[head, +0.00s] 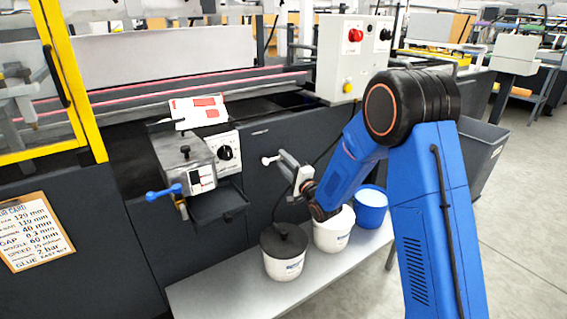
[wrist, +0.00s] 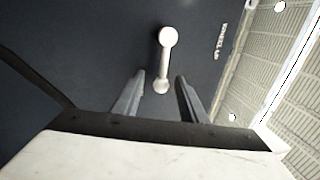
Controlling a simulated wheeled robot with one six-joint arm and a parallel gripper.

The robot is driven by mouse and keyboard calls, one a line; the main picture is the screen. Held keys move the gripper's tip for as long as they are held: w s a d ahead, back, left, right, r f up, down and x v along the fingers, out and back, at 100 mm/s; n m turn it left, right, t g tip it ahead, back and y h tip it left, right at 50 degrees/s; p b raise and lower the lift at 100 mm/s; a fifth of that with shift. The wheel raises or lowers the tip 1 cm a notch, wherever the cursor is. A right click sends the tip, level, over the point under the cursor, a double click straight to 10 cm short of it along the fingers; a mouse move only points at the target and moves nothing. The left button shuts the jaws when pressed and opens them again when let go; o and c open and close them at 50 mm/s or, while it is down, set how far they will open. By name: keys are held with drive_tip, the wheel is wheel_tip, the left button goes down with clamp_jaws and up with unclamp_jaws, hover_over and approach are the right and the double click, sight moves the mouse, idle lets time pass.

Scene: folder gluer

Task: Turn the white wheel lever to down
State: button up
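The white wheel lever (wrist: 163,60) is a short rod with a round knob at each end, mounted on the dark machine panel. In the wrist view its near end sits between the two fingers of my gripper (wrist: 160,76), with a gap on each side, and its far knob lies beyond the fingertips. In the head view only a white knob of the lever (head: 266,161) shows clearly, just left of my gripper (head: 284,160). My gripper is open and not closed on the lever. Contact with the lever is not visible.
A printed label (wrist: 221,42) is beside the lever. A glue unit with a blue-handled valve (head: 163,192) stands to the left. Below my gripper, a black-lidded tub (head: 284,254), a white tub (head: 333,232) and a blue tub (head: 371,208) stand on a grey shelf (head: 225,288).

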drive_tip(key=v, duration=1.7)
drive_tip(key=shift+s+d, duration=0.15)
drive_tip(key=s+d+r+n+g+h, duration=0.25)
drive_tip(key=s+d+r+h, duration=0.2)
drive_tip(key=d, duration=0.35)
drive_tip(key=s+d+r+n+g+h, duration=0.25)
drive_tip(key=s+d+n+h, duration=0.2)
drive_tip(key=d, duration=0.25)
drive_tip(key=s+d+n+g+h, duration=0.1)
drive_tip(key=s+d+n+g, duration=0.1)
drive_tip(key=s, duration=1.3)
drive_tip(key=s+d+r+n+g+h, duration=0.1)
drive_tip(key=s+g, duration=0.4)
drive_tip(key=s, duration=1.1)
drive_tip(key=shift+d+r+n, duration=0.2)
drive_tip(key=shift+d+n, duration=0.7)
drive_tip(key=shift+d, duration=0.2)
